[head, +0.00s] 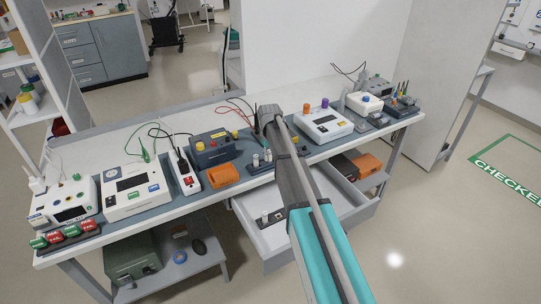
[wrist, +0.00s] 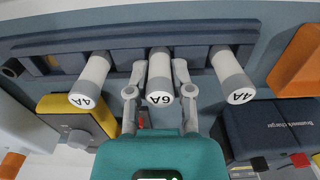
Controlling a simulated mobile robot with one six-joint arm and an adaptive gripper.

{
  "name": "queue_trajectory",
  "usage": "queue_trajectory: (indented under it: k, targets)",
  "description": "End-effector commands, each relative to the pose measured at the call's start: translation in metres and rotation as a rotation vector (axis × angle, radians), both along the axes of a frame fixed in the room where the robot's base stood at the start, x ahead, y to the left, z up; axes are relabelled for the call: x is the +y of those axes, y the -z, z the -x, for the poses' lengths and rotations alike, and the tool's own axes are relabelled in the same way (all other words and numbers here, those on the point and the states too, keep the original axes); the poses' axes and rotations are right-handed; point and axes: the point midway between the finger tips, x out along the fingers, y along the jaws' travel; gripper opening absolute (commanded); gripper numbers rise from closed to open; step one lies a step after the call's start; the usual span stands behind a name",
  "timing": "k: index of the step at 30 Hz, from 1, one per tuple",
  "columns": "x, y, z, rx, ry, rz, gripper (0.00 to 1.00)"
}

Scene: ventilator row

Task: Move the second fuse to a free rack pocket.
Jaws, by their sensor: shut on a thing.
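In the wrist view my gripper (wrist: 159,72) is shut on the middle fuse, a white and grey cylinder marked 6A (wrist: 159,78). A fuse marked 4A (wrist: 90,80) stands to its left and another 4A fuse (wrist: 231,75) to its right, both clear of the fingers. Behind them runs the dark blue-grey rack (wrist: 125,57). I cannot tell whether the 6A fuse is still seated in it. In the head view the rack (head: 262,168) with pale fuses is on the bench beside my arm, which hides part of it and my fingertips.
An orange block (head: 222,175) and a dark blue device with yellow knobs (head: 212,148) stand left of the rack. A white device (head: 323,126) stands right. Below, an open drawer (head: 325,205) holds a small grey item (head: 267,217).

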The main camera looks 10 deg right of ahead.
Motion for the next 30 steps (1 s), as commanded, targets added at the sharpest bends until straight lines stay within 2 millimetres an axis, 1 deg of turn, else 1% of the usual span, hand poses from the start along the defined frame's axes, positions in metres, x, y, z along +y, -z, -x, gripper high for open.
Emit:
queue_trajectory:
  k: [13,14,18,20,30]
  targets:
    - [0.0001,0.0006,0.0,0.0,0.0,0.0,0.0]
    - [0.0001,0.0006,0.0,0.0,0.0,0.0,0.33]
    - [0.0001,0.0006,0.0,0.0,0.0,0.0,0.59]
    - [0.0001,0.0006,0.0,0.0,0.0,0.0,0.69]
    - [-0.0001,0.0006,0.0001,0.0,0.0,0.0,0.69]
